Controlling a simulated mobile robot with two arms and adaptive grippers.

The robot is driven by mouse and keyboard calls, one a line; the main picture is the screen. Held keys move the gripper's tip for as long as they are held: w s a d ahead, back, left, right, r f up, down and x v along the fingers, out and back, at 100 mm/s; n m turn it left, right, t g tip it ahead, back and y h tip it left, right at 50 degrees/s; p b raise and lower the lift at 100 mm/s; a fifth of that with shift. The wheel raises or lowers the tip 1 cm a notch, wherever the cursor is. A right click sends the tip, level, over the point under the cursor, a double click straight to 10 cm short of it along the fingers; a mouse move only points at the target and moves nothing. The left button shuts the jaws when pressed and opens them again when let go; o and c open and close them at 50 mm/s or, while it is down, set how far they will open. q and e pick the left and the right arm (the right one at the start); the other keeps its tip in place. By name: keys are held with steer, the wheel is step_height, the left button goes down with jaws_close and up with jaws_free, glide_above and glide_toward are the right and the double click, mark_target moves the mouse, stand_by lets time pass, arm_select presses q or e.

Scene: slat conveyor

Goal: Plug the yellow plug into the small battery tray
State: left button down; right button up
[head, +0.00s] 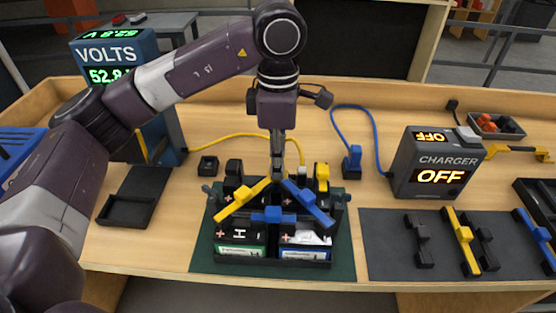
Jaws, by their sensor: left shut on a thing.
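My left gripper (278,172) points straight down over the back middle of the small battery tray (275,262). It is shut; the yellow cable (232,138) loops down beside its fingertips, and the yellow plug it appears to hold is mostly hidden. The tray stands on a dark green mat and holds batteries with a white label (303,239) and a green label (238,251). A yellow bar (243,197), a slanted blue bar (311,203) and a short blue bar (272,215) lie across the battery tops. A yellow block (322,172) stands at the tray's back right. My right gripper is out of view.
The blue plug (352,160) stands behind the tray on its cable. An empty black holder (208,165) sits back left. The voltmeter (115,55) stands left; the charger (432,165), reading OFF, stands right. Loose bars lie on a grey mat (390,262). A black tray (127,208) lies left.

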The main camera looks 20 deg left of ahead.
arm_select(q)
steer(key=c, duration=1.7)
jaws_free()
steer(key=shift+c, duration=0.2)
step_height(320, 180, up, 16)
steer(key=p, duration=1.5)
steer(key=w+a+n+b, duration=0.3)
steer(key=a+n, duration=1.3)
steer(key=a, duration=0.2)
steer(key=shift+w+a+n+b, duration=0.15)
steer(key=shift+a+n+b, duration=0.15)
steer(key=shift+a, duration=0.1)
steer(key=shift+r, duration=0.1)
